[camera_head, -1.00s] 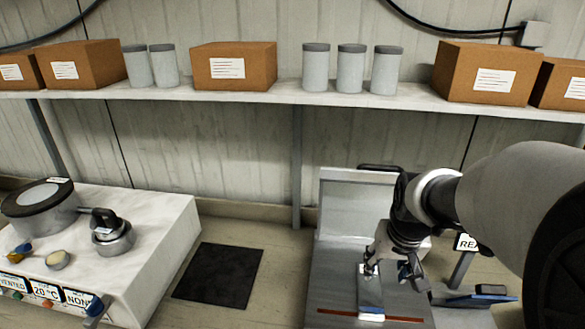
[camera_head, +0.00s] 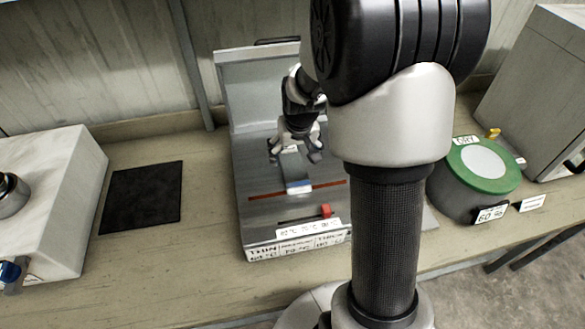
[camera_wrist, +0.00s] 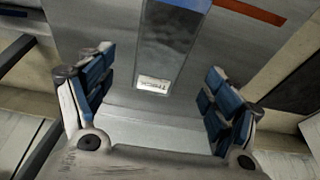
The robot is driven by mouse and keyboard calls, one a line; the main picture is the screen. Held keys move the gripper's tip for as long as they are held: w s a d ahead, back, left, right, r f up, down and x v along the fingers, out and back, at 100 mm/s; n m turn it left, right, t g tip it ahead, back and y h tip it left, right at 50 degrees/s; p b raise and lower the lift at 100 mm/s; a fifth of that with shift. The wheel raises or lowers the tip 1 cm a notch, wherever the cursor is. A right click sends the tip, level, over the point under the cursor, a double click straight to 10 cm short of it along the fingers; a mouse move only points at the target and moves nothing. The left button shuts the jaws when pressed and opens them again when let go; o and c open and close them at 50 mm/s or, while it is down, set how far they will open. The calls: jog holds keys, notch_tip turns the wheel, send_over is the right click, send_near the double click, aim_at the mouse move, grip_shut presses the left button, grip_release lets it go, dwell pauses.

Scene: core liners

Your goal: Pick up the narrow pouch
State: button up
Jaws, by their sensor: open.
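The narrow pouch (camera_head: 291,166) is a slim grey strip lying on the metal plate of a bench device (camera_head: 262,210). Its near end is white and blue in the head view. In the wrist view the pouch (camera_wrist: 170,40) runs from the top edge to a small white label near the middle, between the finger lines. My gripper (camera_head: 295,152) is open over the pouch's far part. In the wrist view my gripper (camera_wrist: 158,80) shows a blue-padded finger on each side, apart from the pouch. The height gap is hard to tell.
A red strip crosses the plate, with a red-knobbed slider (camera_head: 325,211) in front. A black mat (camera_head: 142,197) lies left, beside a white block (camera_head: 50,200). A green-lidded round container (camera_head: 484,165) stands right. The device's upright back plate (camera_head: 262,85) rises behind my gripper.

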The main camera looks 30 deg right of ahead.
aim_at(293, 164)
jog(key=x, duration=0.1)
jog(key=b+x, duration=0.1)
jog(key=x, duration=0.1)
jog(key=b+x, duration=0.1)
jog(key=shift+s+a+f, duration=0.15)
jog(key=shift+s+f, duration=0.15)
jog(key=shift+w+f, duration=0.25)
jog(key=shift+f, duration=0.15)
jog(key=shift+r, duration=0.1)
jog(key=shift+c, duration=0.2)
jog(key=c, duration=1.2)
